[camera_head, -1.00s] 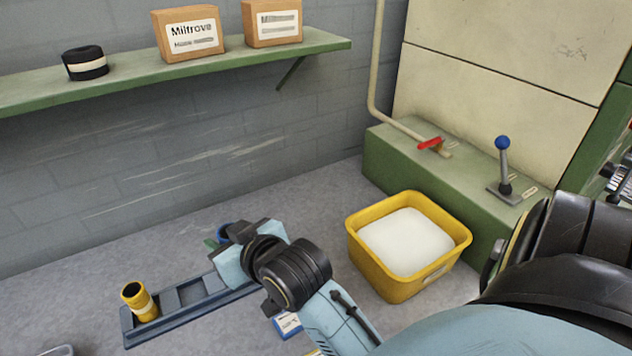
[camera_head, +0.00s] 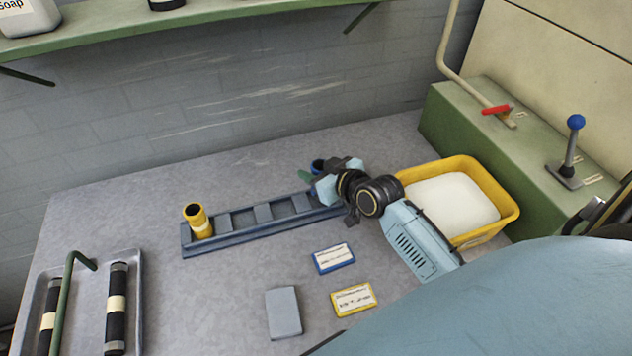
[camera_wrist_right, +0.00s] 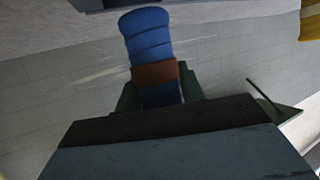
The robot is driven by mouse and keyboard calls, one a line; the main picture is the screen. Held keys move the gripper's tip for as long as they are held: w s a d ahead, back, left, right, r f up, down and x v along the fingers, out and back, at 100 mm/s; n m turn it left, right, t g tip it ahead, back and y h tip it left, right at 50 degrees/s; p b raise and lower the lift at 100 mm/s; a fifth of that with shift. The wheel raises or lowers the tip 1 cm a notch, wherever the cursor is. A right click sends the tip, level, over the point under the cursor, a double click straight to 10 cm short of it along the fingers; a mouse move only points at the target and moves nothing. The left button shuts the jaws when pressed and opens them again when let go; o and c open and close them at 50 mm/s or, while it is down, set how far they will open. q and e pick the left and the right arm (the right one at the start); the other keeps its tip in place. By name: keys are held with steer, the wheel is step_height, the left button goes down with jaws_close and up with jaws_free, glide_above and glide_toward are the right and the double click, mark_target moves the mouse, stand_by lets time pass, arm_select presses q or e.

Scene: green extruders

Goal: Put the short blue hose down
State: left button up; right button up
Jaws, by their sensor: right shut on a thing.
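The short blue hose (camera_wrist_right: 148,38) is between the green fingers of my right gripper (camera_wrist_right: 158,92) in the right wrist view, with a brown band around it. In the head view only a bit of the blue hose (camera_head: 318,166) shows, behind my right gripper (camera_head: 312,178) near the right end of the dark rack (camera_head: 224,244). My right gripper is shut on the hose. Whether the hose touches the rack or table is hidden. My left gripper is not in view.
A yellow hose piece (camera_head: 198,221) stands at the rack's left end. A yellow bin (camera_head: 485,180) with white contents is right of my wrist. Blue-edged (camera_head: 333,258) and yellow-edged (camera_head: 353,299) cards and a grey block (camera_head: 284,312) lie in front. A tray (camera_head: 136,320) holds black hoses.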

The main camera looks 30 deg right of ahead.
steer(key=shift+f+b, duration=0.3)
steer(key=shift+f, duration=1.4)
steer(key=shift+f, duration=0.1)
steer(key=o, duration=1.1)
steer(key=shift+s, duration=0.2)
steer(key=v, duration=0.6)
steer(key=p+v, duration=0.1)
steer(key=v, duration=0.4)
steer(key=shift+s+r, duration=0.25)
steer(key=shift+r, duration=0.15)
